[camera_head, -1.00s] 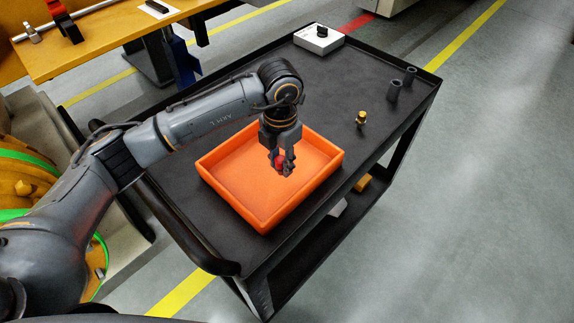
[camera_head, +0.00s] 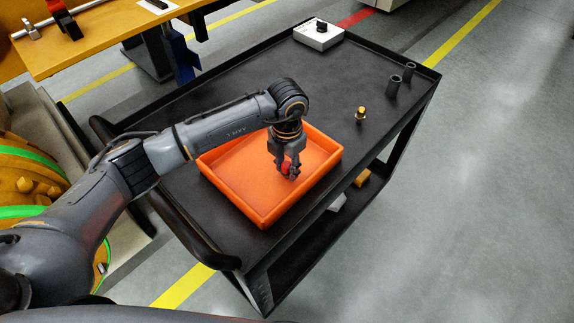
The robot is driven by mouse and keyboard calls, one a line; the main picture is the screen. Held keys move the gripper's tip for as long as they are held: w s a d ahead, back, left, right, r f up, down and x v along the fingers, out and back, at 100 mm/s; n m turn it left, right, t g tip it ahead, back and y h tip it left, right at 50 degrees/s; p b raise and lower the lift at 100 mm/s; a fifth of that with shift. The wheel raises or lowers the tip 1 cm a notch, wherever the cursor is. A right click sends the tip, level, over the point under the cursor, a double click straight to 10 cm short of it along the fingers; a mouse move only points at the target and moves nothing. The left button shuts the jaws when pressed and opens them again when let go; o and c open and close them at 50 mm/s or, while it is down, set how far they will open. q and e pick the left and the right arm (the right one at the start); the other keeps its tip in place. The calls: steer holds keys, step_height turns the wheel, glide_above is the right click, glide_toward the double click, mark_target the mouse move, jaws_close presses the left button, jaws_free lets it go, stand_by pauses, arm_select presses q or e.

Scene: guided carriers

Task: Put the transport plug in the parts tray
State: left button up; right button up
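The orange parts tray (camera_head: 222,193) lies on the black cart top, its open side up. My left gripper (camera_head: 291,174) points down into the right half of the tray, its fingertips low over the tray floor. It is shut on a small red piece, the transport plug (camera_head: 286,167), which the fingers partly hide. I cannot tell whether the plug touches the tray floor. My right gripper is not in view.
A brass fitting (camera_head: 361,115) and two dark cylinders (camera_head: 393,85) stand on the cart (camera_head: 250,88) to the right of the tray. A white box with a black knob (camera_head: 320,37) is at the cart's far end. A wooden bench (camera_head: 95,45) is at upper left.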

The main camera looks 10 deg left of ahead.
mark_target(287, 163)
arm_select(q)
steer(key=shift+o, duration=1)
steer(key=shift+r, duration=0.25)
step_height(287, 163, up, 12)
steer(key=b, duration=0.1)
steer(key=shift+b, duration=0.3)
steer(key=shift+f, duration=0.1)
